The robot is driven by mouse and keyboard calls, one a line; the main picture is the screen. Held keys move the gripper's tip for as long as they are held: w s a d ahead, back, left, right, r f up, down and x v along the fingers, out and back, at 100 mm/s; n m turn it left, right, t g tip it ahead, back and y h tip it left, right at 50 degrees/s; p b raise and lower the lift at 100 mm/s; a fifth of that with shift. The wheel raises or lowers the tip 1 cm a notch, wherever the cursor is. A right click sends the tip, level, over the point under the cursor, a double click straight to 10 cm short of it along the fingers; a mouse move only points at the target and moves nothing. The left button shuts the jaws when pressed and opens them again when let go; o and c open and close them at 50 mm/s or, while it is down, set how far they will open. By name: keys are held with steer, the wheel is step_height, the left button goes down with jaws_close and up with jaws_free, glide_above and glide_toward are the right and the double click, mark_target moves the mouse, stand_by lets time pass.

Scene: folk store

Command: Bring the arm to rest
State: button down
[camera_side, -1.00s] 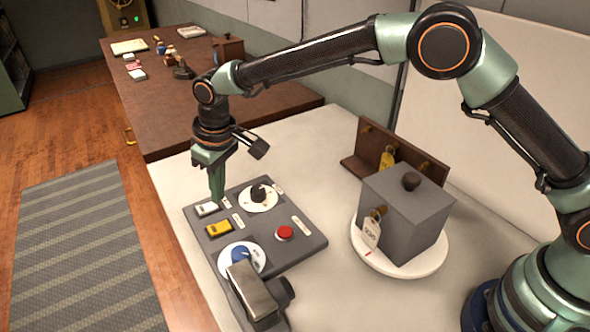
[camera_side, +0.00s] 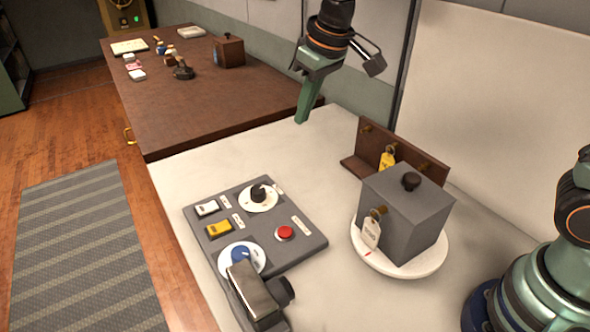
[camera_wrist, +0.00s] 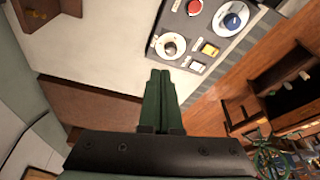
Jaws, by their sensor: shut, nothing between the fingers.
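My gripper (camera_side: 303,119) is in the air above the back part of the pale counter (camera_side: 345,130), close to where it meets the brown table. Its green fingers point down and are shut with nothing between them. In the wrist view the gripper (camera_wrist: 160,74) also shows its fingers together. The wrist view also shows the panel (camera_wrist: 222,13).
A grey box (camera_side: 405,215) with a keyed lock stands on a white round plate (camera_side: 442,255). A brown key rack (camera_side: 432,172) with a yellow tag stands behind it. A brown table (camera_side: 200,100) with small items lies at the back left. The counter's middle is clear.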

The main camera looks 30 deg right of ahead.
steer(key=s+d+m+t+h, duration=0.1)
steer(key=s+d+m+t, duration=0.1)
steer(key=s+d, duration=1.1)
steer(key=shift+s+d+r+m, duration=0.35)
steer(key=shift+s+m, duration=0.25)
steer(key=shift+s, duration=0.45)
